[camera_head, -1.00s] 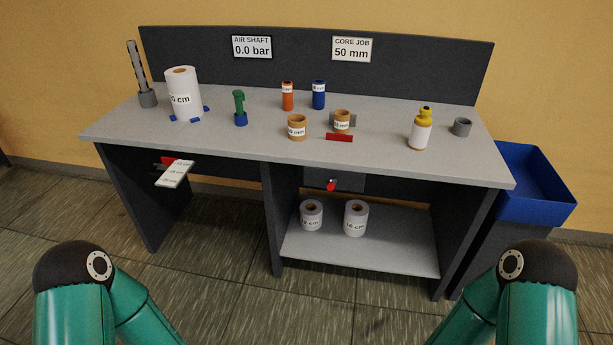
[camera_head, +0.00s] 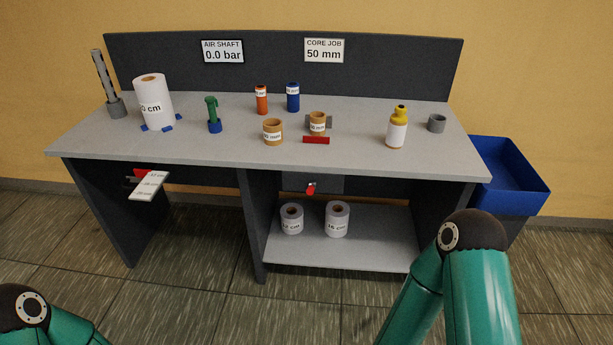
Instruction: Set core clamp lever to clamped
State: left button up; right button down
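A grey clamp block (camera_head: 308,122) stands on the bench top with a tan core (camera_head: 318,119) at it. A flat red bar (camera_head: 316,140) lies just in front of the block. A small red-tipped lever (camera_head: 311,188) sits on a dark panel under the bench's front edge, below the red bar. I cannot tell from its look which red part is the core clamp lever. Neither gripper shows; only upper parts of my two green arms are seen, at the lower left and lower right, well short of the bench.
The bench top (camera_head: 225,150) also holds a white roll (camera_head: 153,105), a green tool (camera_head: 212,115), another tan core (camera_head: 272,138), orange and blue cylinders, a yellow-topped bottle (camera_head: 397,130) and a grey ring (camera_head: 437,123). A blue bin (camera_head: 515,178) stands right. The floor in front is clear.

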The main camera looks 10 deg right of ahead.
aim_at(310, 189)
jog(key=i, duration=0.95)
jog(key=z, duration=0.05)
